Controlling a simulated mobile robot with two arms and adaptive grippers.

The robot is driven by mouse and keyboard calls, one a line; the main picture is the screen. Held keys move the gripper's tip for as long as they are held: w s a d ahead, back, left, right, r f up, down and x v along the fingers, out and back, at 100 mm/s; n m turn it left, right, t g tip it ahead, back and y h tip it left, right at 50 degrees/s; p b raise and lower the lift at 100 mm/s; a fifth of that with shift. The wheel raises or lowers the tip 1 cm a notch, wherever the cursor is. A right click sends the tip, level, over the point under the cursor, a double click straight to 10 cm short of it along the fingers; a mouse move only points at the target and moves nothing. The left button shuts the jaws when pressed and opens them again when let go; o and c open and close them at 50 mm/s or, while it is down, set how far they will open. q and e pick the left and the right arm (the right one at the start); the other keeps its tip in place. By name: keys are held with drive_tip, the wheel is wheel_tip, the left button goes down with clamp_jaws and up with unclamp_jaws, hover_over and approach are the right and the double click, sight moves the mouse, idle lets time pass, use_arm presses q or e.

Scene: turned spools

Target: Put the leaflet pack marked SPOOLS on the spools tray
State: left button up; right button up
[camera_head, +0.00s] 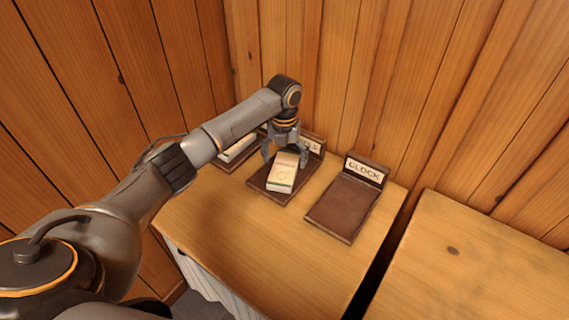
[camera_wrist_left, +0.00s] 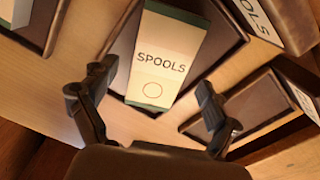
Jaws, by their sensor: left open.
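The leaflet pack (camera_head: 283,178), pale with green ends, lies on the dark brown middle tray (camera_head: 260,180). In the left wrist view the pack (camera_wrist_left: 163,45) shows the word SPOOLS and a circle. My left gripper (camera_head: 285,155) is open at the pack's far end, pointing down. In the wrist view its fingers (camera_wrist_left: 155,80) stand apart on either side of the pack, with gaps showing. The middle tray's sign (camera_head: 312,144) is partly hidden by my gripper, so its full word cannot be read. My right gripper is out of view.
The right tray (camera_head: 341,209) is empty and its sign (camera_head: 364,170) reads CLOCK. The left tray (camera_head: 226,163) holds another pale pack (camera_head: 238,149), partly behind my arm. Wooden walls stand behind. The front of the table (camera_head: 260,240) is clear.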

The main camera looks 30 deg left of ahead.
sight(285, 167)
use_arm(q)
wheel_tip(285, 167, up, 10)
idle(0.3)
drive_tip(key=shift+r, duration=0.1)
idle(3.6)
